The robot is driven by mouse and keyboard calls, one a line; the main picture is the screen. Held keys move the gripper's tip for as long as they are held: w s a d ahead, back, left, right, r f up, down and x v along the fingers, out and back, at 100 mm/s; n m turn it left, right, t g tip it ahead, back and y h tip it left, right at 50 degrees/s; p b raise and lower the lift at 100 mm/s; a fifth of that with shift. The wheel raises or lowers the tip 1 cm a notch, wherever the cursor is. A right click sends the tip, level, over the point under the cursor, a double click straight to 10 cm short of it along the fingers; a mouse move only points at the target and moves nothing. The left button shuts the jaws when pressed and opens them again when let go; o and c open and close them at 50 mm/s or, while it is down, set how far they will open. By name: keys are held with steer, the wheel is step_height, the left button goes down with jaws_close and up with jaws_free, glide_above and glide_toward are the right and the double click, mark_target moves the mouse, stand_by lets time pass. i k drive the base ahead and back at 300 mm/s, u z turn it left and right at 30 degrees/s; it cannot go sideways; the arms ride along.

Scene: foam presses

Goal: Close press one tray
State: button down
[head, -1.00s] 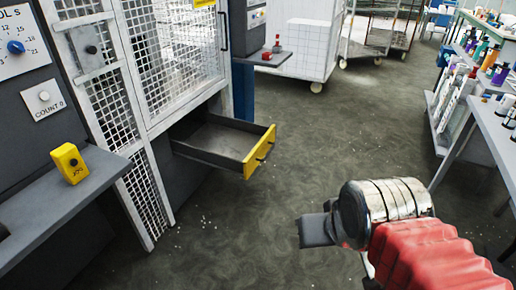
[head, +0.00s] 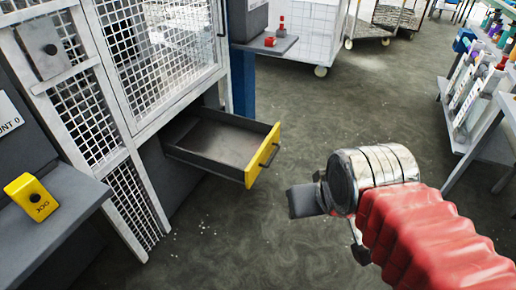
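The press tray (head: 214,140) is a dark grey drawer with a yellow front (head: 264,155) and a dark bar handle (head: 269,155). It stands pulled out from under the white mesh guard of the press, and it looks empty. My gripper (head: 303,201) is to the right of the tray's front and apart from it, pointing left. Its dark fingers show from the side, so I cannot tell whether they are open or shut. I see nothing held in it.
A yellow jog box (head: 31,198) sits on a grey ledge (head: 65,215) at the left. The white mesh guard door (head: 160,65) is above the tray. Shelves with bottles (head: 490,110) stand at the right. Wheeled carts (head: 385,18) are at the back. The floor between is clear.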

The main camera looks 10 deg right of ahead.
mark_target(235, 147)
steer(key=u, duration=0.3)
steer(key=i, duration=1.5)
steer(key=u, duration=0.35)
